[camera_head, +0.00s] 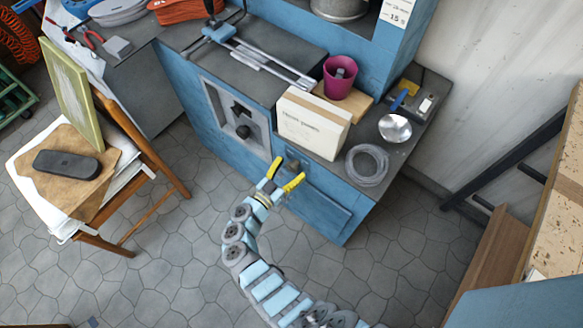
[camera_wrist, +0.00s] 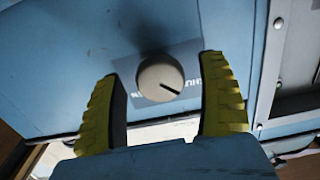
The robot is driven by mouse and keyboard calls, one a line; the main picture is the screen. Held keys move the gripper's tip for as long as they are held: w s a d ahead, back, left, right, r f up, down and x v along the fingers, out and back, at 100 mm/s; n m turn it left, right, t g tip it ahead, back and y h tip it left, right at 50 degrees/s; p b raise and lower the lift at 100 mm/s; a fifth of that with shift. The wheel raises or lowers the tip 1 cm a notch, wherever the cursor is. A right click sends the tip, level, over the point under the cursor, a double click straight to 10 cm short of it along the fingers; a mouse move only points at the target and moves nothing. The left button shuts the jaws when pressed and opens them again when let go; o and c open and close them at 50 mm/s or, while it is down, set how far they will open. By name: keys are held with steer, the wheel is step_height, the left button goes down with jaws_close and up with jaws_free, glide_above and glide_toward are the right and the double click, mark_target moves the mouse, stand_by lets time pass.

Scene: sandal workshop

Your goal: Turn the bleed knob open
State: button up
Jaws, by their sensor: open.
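The bleed knob, a round off-white knob (camera_wrist: 161,78) with a dark pointer line aimed to the lower right, sits on the blue cabinet front in the wrist view. In the head view the knob (camera_head: 293,164) is small beside my yellow fingertips. My gripper (camera_head: 285,174) is open in front of the blue cabinet (camera_head: 330,195). In the wrist view its fingers (camera_wrist: 165,68) stand left and right of the knob, with a visible gap on both sides. No contact shows.
A grey-framed panel (camera_head: 213,103) with dark knobs is left of the gripper. On the cabinet top are a white box (camera_head: 312,125), a magenta cup (camera_head: 339,77) and coiled tubing (camera_head: 367,166). A wooden chair (camera_head: 150,177) stands left; floor (camera_head: 185,270) is free.

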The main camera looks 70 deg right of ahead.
steer(key=shift+d, duration=0.3)
steer(key=c, duration=1.2)
